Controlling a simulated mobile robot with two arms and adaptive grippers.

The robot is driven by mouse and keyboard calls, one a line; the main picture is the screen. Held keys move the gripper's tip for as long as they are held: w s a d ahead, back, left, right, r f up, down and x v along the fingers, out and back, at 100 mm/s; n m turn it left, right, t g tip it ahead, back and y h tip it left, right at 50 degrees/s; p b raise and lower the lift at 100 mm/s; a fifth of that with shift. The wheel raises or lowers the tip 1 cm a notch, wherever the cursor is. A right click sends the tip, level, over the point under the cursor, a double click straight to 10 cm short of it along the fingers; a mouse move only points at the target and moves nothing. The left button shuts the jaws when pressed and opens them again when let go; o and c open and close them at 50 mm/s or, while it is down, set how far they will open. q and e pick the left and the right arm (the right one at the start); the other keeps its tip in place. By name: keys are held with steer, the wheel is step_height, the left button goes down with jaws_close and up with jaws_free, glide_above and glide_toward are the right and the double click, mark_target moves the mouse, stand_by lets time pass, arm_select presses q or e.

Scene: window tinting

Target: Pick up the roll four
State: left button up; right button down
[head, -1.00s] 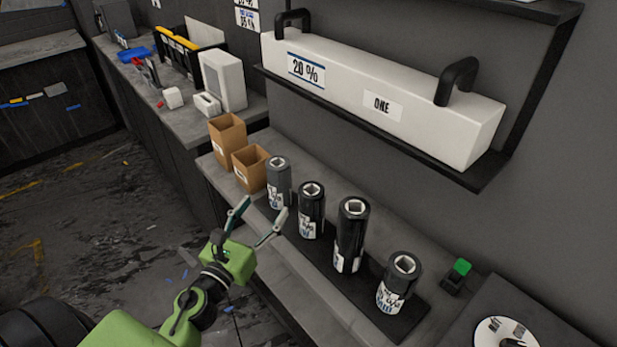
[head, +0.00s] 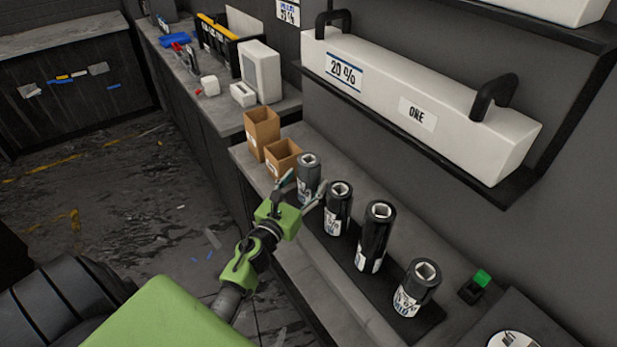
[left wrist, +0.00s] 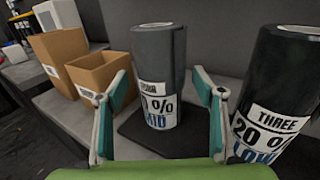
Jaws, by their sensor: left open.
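The grey roll (head: 309,170) stands upright at the far left end of the row of rolls. In the left wrist view this grey roll (left wrist: 158,62) has a label whose top word is partly hidden but appears to read FOUR. My left gripper (head: 305,184) is open in front of it. In the left wrist view the gripper (left wrist: 161,95) has one finger to each side of the roll, and it is not clamped on it. My right gripper is not in view.
The black roll marked THREE (left wrist: 278,85) stands close to the right finger. Two more dark rolls (head: 375,235) (head: 416,287) stand further right on a dark mat. Open cardboard boxes (head: 262,133) (head: 283,160) stand to the left. A white box (head: 430,105) rests on the shelf above.

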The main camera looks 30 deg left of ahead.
arm_select(q)
steer(key=shift+w+a+f, duration=0.1)
steer(key=shift+w, duration=1.15)
steer(key=c, duration=1.4)
steer(key=shift+c, duration=0.2)
steer(key=shift+r, duration=0.2)
